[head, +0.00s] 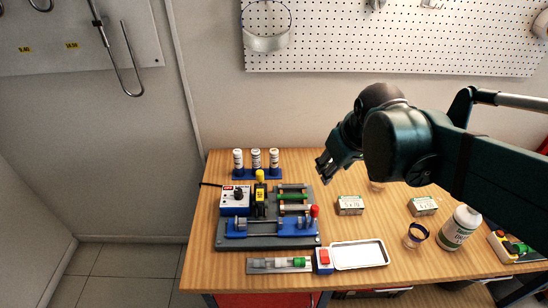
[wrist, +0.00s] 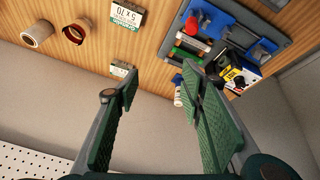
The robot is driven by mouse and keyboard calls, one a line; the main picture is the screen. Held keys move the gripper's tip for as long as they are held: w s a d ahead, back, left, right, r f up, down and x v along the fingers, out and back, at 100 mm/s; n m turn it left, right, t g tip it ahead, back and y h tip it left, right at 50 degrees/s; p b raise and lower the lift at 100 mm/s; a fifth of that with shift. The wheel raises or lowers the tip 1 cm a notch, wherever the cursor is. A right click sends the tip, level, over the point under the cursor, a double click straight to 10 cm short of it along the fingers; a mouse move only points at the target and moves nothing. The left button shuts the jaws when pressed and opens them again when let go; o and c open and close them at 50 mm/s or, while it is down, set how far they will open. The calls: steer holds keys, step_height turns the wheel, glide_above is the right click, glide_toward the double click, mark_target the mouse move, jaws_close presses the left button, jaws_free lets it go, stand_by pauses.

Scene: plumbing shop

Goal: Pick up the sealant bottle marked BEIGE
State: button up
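Three small white bottles with dark print stand upright in a row in a blue rack (head: 257,174) at the table's back left: the left one (head: 238,158), the middle one (head: 256,158) and the right one (head: 274,158). Their print is too small to read, so I cannot tell which is marked BEIGE. My gripper (head: 324,172) is to the right of the rack, above the table and apart from the bottles. In the wrist view its fingers (wrist: 160,82) are spread wide with nothing between them. A white bottle (wrist: 178,98) shows there, partly hidden by the right finger.
A grey-blue fixture (head: 268,242) with a labelled device stands in front of the rack. Small boxes (head: 350,205) (head: 424,205), a white tray (head: 362,254), a ring-topped cup (head: 416,235) and a larger white bottle (head: 460,228) stand to the right. A wall rises behind the table.

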steer(key=w+a+n+g+p, duration=0.1)
steer(key=w+a+n+p, duration=0.2)
steer(key=w, duration=0.6)
steer(key=n+g+p, duration=0.4)
steer(key=n+p, duration=0.2)
steer(key=n, duration=0.2)
glide_above(274, 158)
steer(key=w, duration=0.2)
steer(key=f, duration=1.2)
steer(key=shift+s+d+f, duration=0.2)
steer(key=shift+s+f, duration=0.05)
steer(key=shift+w+a+f, duration=0.15)
steer(key=shift+a+f, duration=0.05)
steer(key=shift+f, duration=0.15)
steer(key=shift+f, duration=0.1)
steer(key=shift+f, duration=1.2)
steer(key=shift+f, duration=2.6)
